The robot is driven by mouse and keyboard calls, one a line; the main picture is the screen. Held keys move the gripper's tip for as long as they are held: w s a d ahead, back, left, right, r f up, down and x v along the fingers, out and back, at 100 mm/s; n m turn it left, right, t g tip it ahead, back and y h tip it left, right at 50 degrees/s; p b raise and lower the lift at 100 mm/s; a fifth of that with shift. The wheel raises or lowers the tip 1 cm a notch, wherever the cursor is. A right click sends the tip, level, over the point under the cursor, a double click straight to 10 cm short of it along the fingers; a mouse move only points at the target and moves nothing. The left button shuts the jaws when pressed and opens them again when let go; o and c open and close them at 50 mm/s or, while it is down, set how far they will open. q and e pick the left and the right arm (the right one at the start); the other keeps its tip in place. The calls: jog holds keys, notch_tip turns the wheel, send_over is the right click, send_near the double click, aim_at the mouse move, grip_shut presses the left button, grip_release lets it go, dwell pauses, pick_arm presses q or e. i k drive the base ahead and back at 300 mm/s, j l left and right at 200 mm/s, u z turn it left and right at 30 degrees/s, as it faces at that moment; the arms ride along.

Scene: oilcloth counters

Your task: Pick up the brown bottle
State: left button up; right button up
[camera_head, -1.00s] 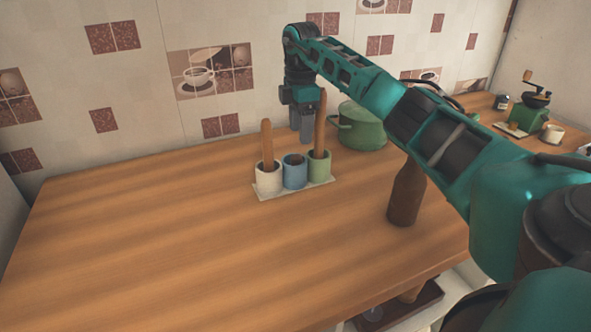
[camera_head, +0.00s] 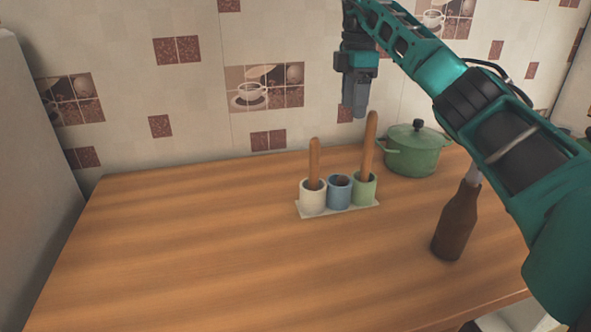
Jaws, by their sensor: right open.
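The brown bottle (camera_head: 456,228) stands upright on the right part of the wooden counter. My right arm passes in front of its top, where a pale neck shows partly. My right gripper (camera_head: 354,108) points down and is open and empty. It is up and to the left of the bottle, in front of the tiled wall and above the cups, well apart from the bottle. My left gripper is not in view.
A white holder (camera_head: 338,210) carries a white cup (camera_head: 313,197), a blue cup (camera_head: 339,192) and a green cup (camera_head: 364,190), with wooden sticks in them. A green lidded pot (camera_head: 413,152) stands behind the bottle. The counter's left and front (camera_head: 200,260) are clear.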

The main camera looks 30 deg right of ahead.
aim_at(458, 219)
jog(key=k+j, duration=0.25)
jog(key=k, duration=0.25)
jog(key=k+j, duration=0.2)
jog(key=k, duration=0.25)
